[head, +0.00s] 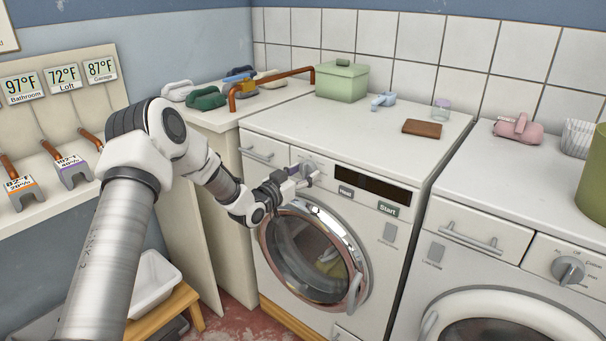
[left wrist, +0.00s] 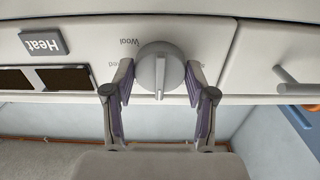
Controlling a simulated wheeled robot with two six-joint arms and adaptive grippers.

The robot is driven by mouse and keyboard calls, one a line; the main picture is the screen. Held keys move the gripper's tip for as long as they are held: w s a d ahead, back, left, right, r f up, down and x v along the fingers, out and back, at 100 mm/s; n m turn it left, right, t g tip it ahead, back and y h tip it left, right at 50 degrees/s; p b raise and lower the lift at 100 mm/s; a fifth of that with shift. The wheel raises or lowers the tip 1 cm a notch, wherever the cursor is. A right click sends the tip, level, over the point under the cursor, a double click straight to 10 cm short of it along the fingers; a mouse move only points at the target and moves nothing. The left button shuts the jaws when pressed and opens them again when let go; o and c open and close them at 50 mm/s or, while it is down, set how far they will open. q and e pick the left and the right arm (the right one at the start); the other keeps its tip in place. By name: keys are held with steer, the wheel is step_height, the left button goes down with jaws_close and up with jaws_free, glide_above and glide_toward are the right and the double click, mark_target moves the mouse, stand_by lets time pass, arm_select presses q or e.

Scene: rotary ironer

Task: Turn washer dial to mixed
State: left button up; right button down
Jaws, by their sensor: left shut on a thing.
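The washer (head: 340,150) is the white machine with a round glass door in the middle of the head view. Its grey dial (head: 306,167) sits on the front panel, left of the dark display, partly hidden by my gripper. My left gripper (head: 303,178) is at this dial. In the left wrist view the fingers (left wrist: 160,83) are shut on the dial (left wrist: 160,62), one on each side. The dial's raised ridge runs up and down in that upside-down picture. The label "Wool" shows beside it; another label is partly covered by a finger. I cannot read "mixed". My right gripper is not in view.
A Heat button (head: 345,191) and a Start button (head: 387,209) are right of the dial. A drawer handle (head: 256,154) is left of it. A second machine with its own dial (head: 568,270) stands right. A green box (head: 343,80) and small items are on top.

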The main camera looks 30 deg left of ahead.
arm_select(q)
steer(key=m, duration=0.3)
steer(key=shift+r+m+p, duration=0.1)
steer(key=shift+m+p, duration=0.3)
steer(key=m+p, duration=0.1)
steer(key=m, duration=0.3)
steer(key=shift+m, duration=0.3)
steer(key=m+p, duration=0.2)
steer(key=m, duration=0.3)
steer(key=shift+m+p, duration=0.55)
steer(key=shift+m, duration=1.45)
steer(key=o, duration=1.2)
